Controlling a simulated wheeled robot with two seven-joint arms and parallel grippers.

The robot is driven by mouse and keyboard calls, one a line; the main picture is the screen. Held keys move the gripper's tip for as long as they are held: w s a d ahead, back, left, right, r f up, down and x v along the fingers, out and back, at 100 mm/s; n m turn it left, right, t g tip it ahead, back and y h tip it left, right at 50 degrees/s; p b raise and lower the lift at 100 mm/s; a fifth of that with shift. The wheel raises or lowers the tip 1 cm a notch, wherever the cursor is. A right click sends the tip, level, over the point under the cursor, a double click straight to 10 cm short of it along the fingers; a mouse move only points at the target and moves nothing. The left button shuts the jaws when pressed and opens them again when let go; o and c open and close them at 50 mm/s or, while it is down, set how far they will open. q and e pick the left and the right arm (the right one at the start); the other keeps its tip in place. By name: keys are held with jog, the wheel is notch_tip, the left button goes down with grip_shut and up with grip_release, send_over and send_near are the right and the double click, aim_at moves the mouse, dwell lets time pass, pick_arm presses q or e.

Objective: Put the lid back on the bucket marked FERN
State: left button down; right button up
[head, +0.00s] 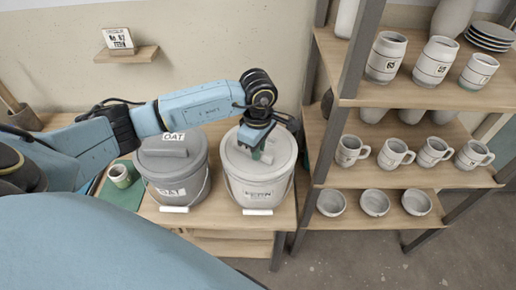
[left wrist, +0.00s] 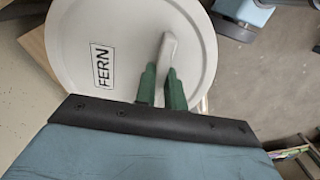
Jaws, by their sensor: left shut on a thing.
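The light grey FERN bucket (head: 258,194) stands on the wooden bench, its label facing me and its wire bail hanging in front. The pale round lid (head: 236,152) is over the bucket's mouth, about level with the rim; I cannot tell whether it is fully seated. In the left wrist view the lid (left wrist: 90,30) shows its FERN label and a raised bar handle (left wrist: 167,55). My left gripper (head: 264,148) is shut on that handle, its green fingers (left wrist: 160,82) on either side of it. My right gripper is not in view.
A darker OAT bucket (head: 172,184) with its lid on stands close to the left, under my left arm. A cup (head: 119,176) sits on a green mat. A shelf rack (head: 400,178) with mugs and bowls stands close on the right. A small wall shelf (head: 127,55) holds a card.

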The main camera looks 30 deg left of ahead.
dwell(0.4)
pick_arm(q)
jog(key=c, duration=0.9)
grip_release()
jog(key=shift+r+p, duration=2.15)
jog(key=shift+r, duration=1.35)
grip_shut()
